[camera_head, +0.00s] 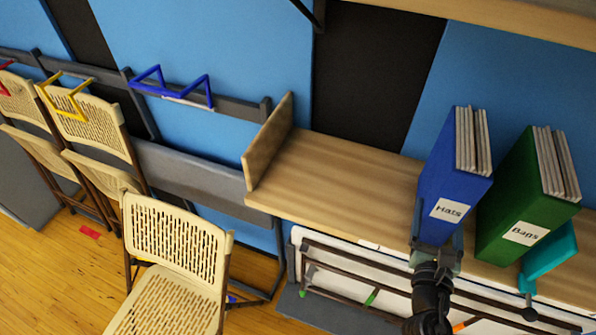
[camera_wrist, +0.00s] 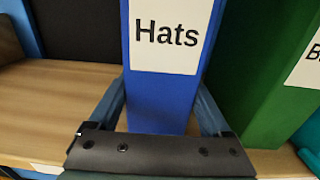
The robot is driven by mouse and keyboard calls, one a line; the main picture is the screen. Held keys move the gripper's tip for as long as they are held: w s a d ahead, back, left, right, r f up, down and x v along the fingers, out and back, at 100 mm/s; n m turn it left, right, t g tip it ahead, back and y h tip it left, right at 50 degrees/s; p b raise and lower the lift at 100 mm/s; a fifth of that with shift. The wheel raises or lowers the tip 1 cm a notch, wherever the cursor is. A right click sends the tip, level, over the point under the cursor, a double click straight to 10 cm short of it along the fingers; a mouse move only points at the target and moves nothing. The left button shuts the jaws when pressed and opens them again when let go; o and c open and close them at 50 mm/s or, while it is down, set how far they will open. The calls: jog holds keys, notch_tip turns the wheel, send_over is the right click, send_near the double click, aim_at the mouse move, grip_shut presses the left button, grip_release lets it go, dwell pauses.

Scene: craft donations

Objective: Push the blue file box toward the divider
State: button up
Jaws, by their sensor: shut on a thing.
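The blue file box (camera_head: 450,180), labelled "Hats", stands upright on the wooden shelf, with papers showing at its top. My gripper (camera_head: 437,238) is at its lower front edge. In the wrist view, the fingers of my gripper (camera_wrist: 162,108) lie along both sides of the blue file box (camera_wrist: 160,95), shut on it below the label. The divider (camera_head: 268,142) is an upright wooden panel at the shelf's left end, well apart from the box. The box's lower back is hidden.
The shelf (camera_head: 340,180) is bare between the divider and the blue box. A green file box (camera_head: 515,205) labelled "Bags" stands close on the right, with a teal object (camera_head: 550,255) in front of it. Another wooden shelf (camera_head: 530,20) is above. Folding chairs (camera_head: 175,240) stand at left.

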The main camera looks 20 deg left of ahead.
jog(key=shift+s+d, duration=0.15)
jog(key=shift+d, duration=2.7)
jog(key=o, duration=1.3)
jog(key=shift+o, duration=0.2)
jog(key=s, duration=1.3)
jog(key=shift+a+p, duration=0.3)
jog(key=shift+p, duration=0.1)
